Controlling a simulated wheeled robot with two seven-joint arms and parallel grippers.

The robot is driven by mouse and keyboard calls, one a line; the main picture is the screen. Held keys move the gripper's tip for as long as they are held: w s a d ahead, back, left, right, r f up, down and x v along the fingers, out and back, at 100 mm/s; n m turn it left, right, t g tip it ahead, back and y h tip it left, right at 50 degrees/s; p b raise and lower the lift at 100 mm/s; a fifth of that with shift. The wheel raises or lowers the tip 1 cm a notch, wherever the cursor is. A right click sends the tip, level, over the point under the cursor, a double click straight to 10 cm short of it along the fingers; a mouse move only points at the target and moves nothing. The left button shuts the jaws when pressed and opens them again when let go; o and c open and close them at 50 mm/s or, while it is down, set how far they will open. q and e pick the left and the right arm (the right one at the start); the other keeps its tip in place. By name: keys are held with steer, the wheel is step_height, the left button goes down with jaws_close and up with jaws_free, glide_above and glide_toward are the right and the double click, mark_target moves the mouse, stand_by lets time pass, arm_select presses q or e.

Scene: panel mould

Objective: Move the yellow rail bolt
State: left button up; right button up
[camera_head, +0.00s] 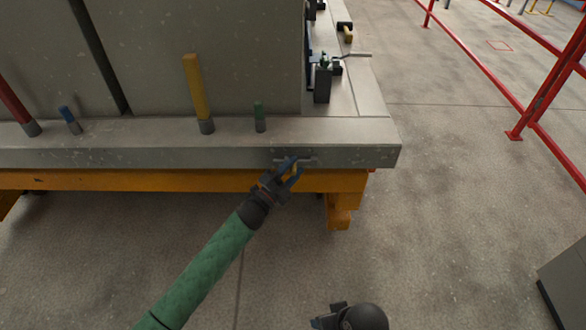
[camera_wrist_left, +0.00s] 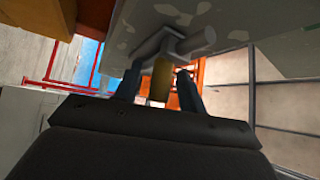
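The yellow rail bolt (camera_wrist_left: 160,78) shows best in the left wrist view as a yellow grip hanging from a grey metal crosspiece on the panel mould's side. In the head view its grey bar (camera_head: 308,161) lies on the mould's front face near the right corner, mostly hidden by my gripper. My left gripper (camera_head: 292,172) reaches up to it. In the left wrist view its two blue fingers (camera_wrist_left: 159,88) stand on either side of the yellow grip, with gaps visible, so it is open. My right gripper (camera_head: 320,322) is at the bottom edge, partly cut off; its opening is unclear.
The grey mould ledge (camera_head: 350,155) rests on an orange frame (camera_head: 345,190). A yellow rod (camera_head: 195,90), a green peg (camera_head: 259,115), a blue peg (camera_head: 68,117) and a red rod (camera_head: 14,103) stand on it.

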arm_select(q)
jaws_close()
steer(key=d, duration=0.5)
steer(key=shift+d+r, duration=0.1)
arm_select(e)
steer(key=shift+w+a+f, duration=0.15)
steer(key=shift+a+f, duration=0.2)
steer(key=shift+f, duration=0.1)
arm_select(q)
steer(key=shift+c, duration=0.8)
jaws_free()
steer(key=shift+d, duration=0.1)
steer(key=shift+o, duration=1)
steer(key=shift+d, duration=0.1)
arm_select(e)
steer(key=shift+d+r, duration=0.15)
